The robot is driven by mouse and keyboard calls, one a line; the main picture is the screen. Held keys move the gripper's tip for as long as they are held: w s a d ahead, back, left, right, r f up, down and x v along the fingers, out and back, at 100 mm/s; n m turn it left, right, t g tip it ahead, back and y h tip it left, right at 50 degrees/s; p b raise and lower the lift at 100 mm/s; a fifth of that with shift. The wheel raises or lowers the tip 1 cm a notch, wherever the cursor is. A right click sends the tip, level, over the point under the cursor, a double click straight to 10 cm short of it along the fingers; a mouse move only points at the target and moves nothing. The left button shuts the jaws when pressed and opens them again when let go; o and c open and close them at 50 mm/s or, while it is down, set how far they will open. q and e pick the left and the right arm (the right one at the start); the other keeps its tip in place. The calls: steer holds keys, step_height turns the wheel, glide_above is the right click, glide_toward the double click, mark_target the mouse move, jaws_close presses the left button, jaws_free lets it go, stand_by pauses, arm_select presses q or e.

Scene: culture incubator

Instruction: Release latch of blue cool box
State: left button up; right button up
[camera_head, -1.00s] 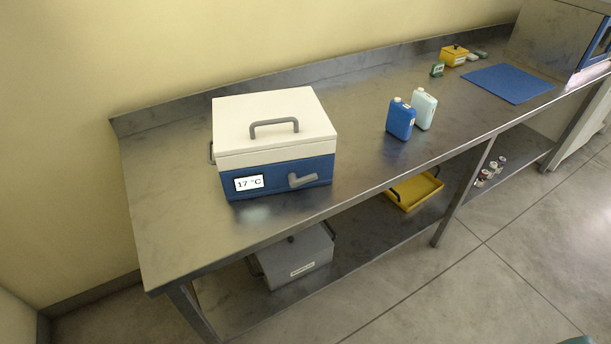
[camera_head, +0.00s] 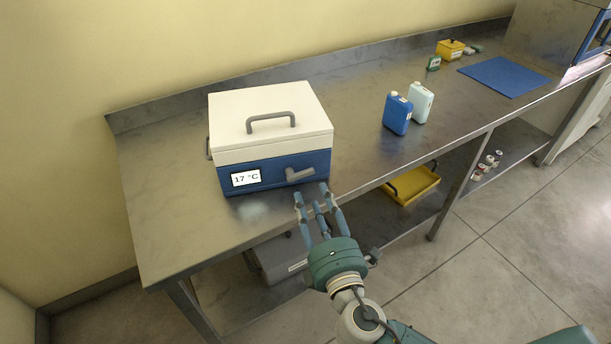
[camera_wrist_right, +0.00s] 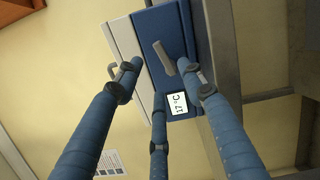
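The blue cool box (camera_head: 280,170) stands on the steel bench, with a white lid (camera_head: 268,118) that is down and a grey top handle. Its front carries a grey latch (camera_head: 299,174) and a display reading 17 °C (camera_head: 246,178). My right gripper (camera_head: 317,193) is in front of the box, just below and right of the latch, its fingers spread open and empty. In the right wrist view the latch (camera_wrist_right: 164,58) shows between the spread fingers (camera_wrist_right: 160,85), apart from them as far as I can tell. My left gripper is not in view.
A blue bottle (camera_head: 397,113) and a pale bottle (camera_head: 420,102) stand right of the box. A blue mat (camera_head: 503,77) and a yellow container (camera_head: 450,49) are farther right. A yellow tray (camera_head: 411,185) and a grey box (camera_head: 279,262) sit on the lower shelf.

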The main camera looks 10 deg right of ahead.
mark_target(304, 175)
steer(key=w+p, duration=0.1)
steer(key=w, duration=0.7)
steer(key=shift+a, duration=0.15)
steer(key=shift+c, duration=0.2)
steer(key=shift+f, duration=0.15)
jaws_close()
